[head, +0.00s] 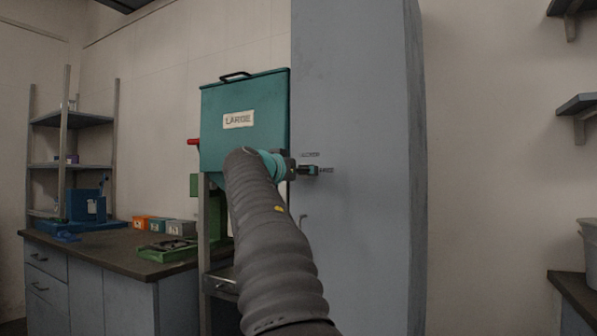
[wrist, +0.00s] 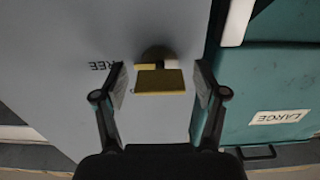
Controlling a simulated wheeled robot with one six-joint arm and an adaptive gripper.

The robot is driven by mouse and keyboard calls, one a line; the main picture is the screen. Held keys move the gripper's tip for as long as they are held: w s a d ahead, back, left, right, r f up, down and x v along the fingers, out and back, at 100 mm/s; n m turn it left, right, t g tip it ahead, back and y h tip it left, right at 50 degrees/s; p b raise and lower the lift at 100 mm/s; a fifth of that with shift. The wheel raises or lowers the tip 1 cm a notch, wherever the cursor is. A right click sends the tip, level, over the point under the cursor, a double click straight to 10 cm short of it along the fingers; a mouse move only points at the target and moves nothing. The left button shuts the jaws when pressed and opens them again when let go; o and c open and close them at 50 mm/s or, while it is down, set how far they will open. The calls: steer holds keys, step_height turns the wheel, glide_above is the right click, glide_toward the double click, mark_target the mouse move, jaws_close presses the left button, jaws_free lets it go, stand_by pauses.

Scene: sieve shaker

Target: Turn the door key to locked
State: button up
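The tall blue-grey cabinet door (head: 357,230) fills the middle of the head view. In the wrist view, a brass key (wrist: 160,82) with a flat bow sits in a dark round lock (wrist: 158,54) on the door (wrist: 80,40). My gripper (wrist: 160,76) is open, with one finger on each side of the key and visible gaps between them. Part of the upside-down word FREE shows beside the key. In the head view my gripper (head: 311,170) is at the door, between small dark markings too small to read surely; the key cannot be made out there.
A teal bin labelled LARGE (head: 238,121) stands on a frame directly left of the cabinet, with a red handle (head: 193,142) on its side. A dark counter (head: 110,244) with small coloured boxes is further left. Wall shelves (head: 577,104) are at the right.

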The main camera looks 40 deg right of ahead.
steer(key=c, duration=1)
steer(key=shift+o, duration=0.2)
steer(key=shift+n, duration=0.3)
steer(key=n+p, duration=0.1)
steer(key=n, duration=0.3)
steer(key=n+p, duration=0.1)
steer(key=n, duration=0.4)
steer(key=shift+r+p, duration=0.1)
steer(key=shift+p, duration=0.2)
steer(key=n+p, duration=0.1)
steer(key=n, duration=0.3)
steer(key=shift+p, duration=0.4)
steer(key=shift+n+p, duration=0.85)
steer(key=shift+n, duration=1.35)
